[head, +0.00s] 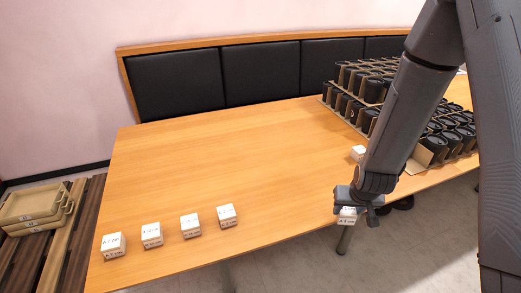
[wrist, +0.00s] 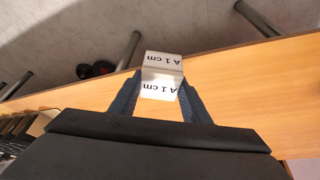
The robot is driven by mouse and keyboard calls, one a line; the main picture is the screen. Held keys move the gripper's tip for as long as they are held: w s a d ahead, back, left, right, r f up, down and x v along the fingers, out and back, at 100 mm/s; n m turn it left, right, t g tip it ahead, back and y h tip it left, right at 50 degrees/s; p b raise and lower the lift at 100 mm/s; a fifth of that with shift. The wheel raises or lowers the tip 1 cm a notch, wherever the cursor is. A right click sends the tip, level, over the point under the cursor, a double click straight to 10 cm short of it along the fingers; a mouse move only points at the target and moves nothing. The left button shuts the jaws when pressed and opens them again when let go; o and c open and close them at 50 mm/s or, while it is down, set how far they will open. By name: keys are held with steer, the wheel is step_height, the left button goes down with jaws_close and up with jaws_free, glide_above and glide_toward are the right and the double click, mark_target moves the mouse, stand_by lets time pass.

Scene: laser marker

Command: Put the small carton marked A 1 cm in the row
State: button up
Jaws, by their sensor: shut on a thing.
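My gripper (wrist: 160,98) is shut on a small white carton marked A 1 cm (wrist: 162,84), which sits between the two fingers in the wrist view. In the head view my gripper (head: 357,203) is at the table's front edge on the right, with the carton (head: 347,215) partly hidden below it. A row of several similar white cartons stands on the table at the front left, with the right-hand one (head: 227,215) nearest my gripper. The print on the row is small, but the left carton (head: 113,245) seems to carry a similar mark.
The wooden table (head: 220,150) is clear between the row and my gripper. Another white carton (head: 357,152) stands behind my arm. Dark cylinders in cardboard dividers (head: 370,90) fill the right side. Tan trays (head: 35,205) are stacked at the far left.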

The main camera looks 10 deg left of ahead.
steer(key=a+r+n+y+p, duration=0.1)
steer(key=a+r+n+p, duration=0.2)
steer(key=a, duration=1.1)
steer(key=a+r+n+y+p, duration=0.15)
steer(key=a+r, duration=0.25)
steer(key=a, duration=1)
steer(key=shift+n, duration=0.45)
step_height(320, 180, down, 5)
steer(key=b, duration=0.6)
steer(key=shift+w+a+f, duration=0.1)
steer(key=shift+f, duration=0.05)
steer(key=shift+f+b, duration=2)
steer(key=shift+f, duration=0.2)
steer(key=shift+f, duration=0.2)
steer(key=o, duration=1.1)
steer(key=shift+g+h, duration=0.25)
steer(key=shift+g, duration=0.05)
steer(key=shift+r, duration=0.15)
